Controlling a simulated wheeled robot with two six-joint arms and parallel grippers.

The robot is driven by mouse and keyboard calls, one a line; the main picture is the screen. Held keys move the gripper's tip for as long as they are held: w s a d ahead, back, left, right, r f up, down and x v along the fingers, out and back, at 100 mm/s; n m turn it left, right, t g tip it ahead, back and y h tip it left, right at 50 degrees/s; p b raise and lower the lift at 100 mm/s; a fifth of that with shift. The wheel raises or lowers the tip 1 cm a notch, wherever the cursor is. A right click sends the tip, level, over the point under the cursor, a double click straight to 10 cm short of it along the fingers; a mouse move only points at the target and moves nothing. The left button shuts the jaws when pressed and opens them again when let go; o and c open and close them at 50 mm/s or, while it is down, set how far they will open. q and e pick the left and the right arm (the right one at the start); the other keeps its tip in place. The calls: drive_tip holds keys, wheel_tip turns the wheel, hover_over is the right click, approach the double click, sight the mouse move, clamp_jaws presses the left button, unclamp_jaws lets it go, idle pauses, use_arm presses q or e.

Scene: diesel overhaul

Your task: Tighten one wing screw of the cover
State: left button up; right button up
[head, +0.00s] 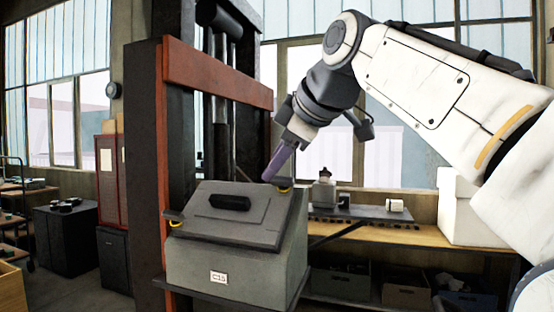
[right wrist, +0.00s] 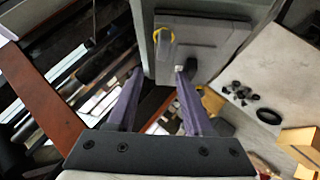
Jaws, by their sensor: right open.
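The dark grey cover (head: 225,231) lies sloped on a grey box (head: 235,268) marked with a small label. A black handle (head: 230,202) is on its middle. One yellow wing screw (head: 175,223) is at its left edge, and another yellow wing screw (head: 284,184) is at its upper right corner. My right gripper (head: 269,178) has its purple fingers pointing down close to that upper right screw. In the right wrist view the gripper (right wrist: 159,73) is open, with nothing between its fingers. The cover (right wrist: 205,50) and a yellow wing screw (right wrist: 163,30) show beyond the fingertips. My left gripper is not in view.
A red and black press frame (head: 148,150) stands left of and behind the box. A wooden bench (head: 400,232) with small parts runs behind to the right, with crates (head: 405,291) below. A white box (head: 458,212) stands at its right end.

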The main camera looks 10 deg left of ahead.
sight(280, 177)
drive_tip(key=shift+f, duration=0.1)
drive_tip(key=shift+w+d+f+b, duration=0.15)
drive_tip(key=shift+w+f+b, duration=0.3)
drive_tip(key=shift+w+f, duration=0.25)
drive_tip(key=shift+w+d+f+b, duration=0.1)
drive_tip(key=shift+w+f+b, duration=0.35)
drive_tip(key=shift+f, duration=0.35)
clamp_jaws()
drive_tip(key=shift+r, duration=0.2)
idle(0.6)
